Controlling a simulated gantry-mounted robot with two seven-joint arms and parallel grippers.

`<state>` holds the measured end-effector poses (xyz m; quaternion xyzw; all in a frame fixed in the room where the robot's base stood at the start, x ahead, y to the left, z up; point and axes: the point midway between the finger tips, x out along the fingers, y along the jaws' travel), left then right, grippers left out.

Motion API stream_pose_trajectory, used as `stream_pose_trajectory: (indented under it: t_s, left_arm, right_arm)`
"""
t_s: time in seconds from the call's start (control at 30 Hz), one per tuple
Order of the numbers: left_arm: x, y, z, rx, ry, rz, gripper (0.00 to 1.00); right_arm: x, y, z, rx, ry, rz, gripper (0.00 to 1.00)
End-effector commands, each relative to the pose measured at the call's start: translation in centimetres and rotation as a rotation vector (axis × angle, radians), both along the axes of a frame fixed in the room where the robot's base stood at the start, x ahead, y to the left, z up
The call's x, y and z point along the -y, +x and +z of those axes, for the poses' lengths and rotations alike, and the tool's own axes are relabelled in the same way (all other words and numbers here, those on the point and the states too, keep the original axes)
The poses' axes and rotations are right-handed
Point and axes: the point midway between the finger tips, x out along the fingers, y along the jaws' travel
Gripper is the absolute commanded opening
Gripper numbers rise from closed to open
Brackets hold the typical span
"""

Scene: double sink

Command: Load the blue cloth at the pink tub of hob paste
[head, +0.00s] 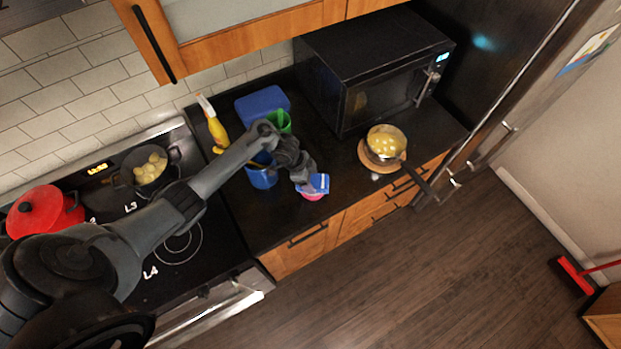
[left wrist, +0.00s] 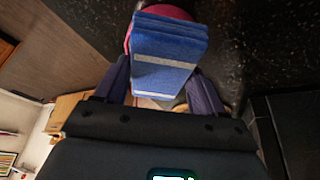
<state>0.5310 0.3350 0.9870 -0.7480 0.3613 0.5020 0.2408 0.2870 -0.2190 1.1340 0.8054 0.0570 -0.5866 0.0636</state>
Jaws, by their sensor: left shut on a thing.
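The blue cloth (head: 320,182) is a folded block with a pale stripe. My left gripper (head: 309,182) is shut on it, above the front part of the dark counter. In the left wrist view the cloth (left wrist: 168,60) sits between the two fingers of the gripper (left wrist: 162,85). The pink tub (head: 312,196) stands on the counter right below the cloth, mostly hidden by it and the gripper. In the left wrist view a pink edge of the tub (left wrist: 172,11) shows behind the cloth. I cannot tell whether the cloth touches the tub. My right gripper is out of view.
A blue container (head: 262,177), a green cup (head: 278,121), a blue box (head: 262,104) and a yellow bottle (head: 216,130) stand near my forearm. A microwave (head: 375,70) and a pan of yellow food (head: 386,141) are to the right. The stove is left.

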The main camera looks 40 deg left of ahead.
Motion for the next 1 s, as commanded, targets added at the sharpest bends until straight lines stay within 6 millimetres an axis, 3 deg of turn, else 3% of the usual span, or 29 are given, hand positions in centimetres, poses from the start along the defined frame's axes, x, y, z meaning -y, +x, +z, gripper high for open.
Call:
stream_pose_trajectory:
  t_s: [1.0]
  left_arm:
    - [-0.01,0.01,-0.73,0.0,0.0,0.0,0.45]
  right_arm:
    - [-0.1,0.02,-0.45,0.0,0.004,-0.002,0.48]
